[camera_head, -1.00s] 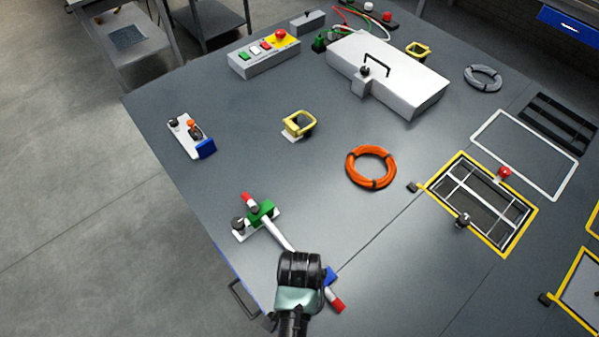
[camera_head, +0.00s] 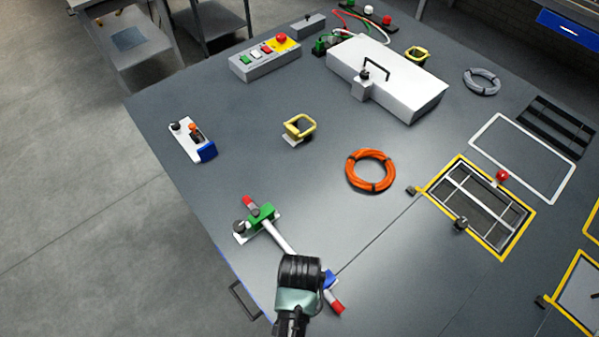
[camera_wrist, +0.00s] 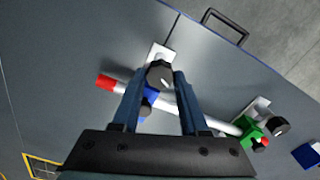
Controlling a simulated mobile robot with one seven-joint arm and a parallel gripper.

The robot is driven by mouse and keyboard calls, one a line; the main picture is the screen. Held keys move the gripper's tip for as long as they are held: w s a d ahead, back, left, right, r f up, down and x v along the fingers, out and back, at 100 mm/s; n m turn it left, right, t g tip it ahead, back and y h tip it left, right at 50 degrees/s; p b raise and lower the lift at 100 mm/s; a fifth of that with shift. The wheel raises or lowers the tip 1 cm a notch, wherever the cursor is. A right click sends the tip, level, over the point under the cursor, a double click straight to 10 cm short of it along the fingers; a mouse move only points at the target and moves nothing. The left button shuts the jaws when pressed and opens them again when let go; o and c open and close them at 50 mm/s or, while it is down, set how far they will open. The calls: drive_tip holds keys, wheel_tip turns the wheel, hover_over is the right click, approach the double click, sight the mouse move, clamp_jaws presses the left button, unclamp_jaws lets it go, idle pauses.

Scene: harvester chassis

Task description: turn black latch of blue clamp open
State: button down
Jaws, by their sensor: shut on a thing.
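The blue clamp (camera_wrist: 150,97) sits around a white rod with red ends (camera_wrist: 106,82), on a white base plate (camera_wrist: 158,52). Its black latch (camera_wrist: 160,74) is a dark knob between the two fingertips of my gripper (camera_wrist: 161,80) in the wrist view. My gripper is shut on the latch. How far the latch is turned I cannot tell. In the head view my wrist covers the latch and most of the clamp; a bit of the blue clamp (camera_head: 330,279) shows to its right.
A green clamp (camera_head: 261,214) with its own black knob (camera_head: 239,227) holds the rod's other end. The orange cable ring (camera_head: 371,171), yellow bracket (camera_head: 299,128) and yellow-framed opening (camera_head: 440,182) lie farther off. The table between them is clear.

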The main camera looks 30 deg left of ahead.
drive_tip(key=n+p, duration=0.2)
drive_tip(key=n, duration=0.2)
drive_tip(key=shift+r+n, duration=0.1)
drive_tip(key=shift+n, duration=0.3)
idle(0.4)
drive_tip(key=shift+c, duration=2.1)
unclamp_jaws()
wheel_tip(320, 180, up, 13)
drive_tip(key=b, duration=0.1)
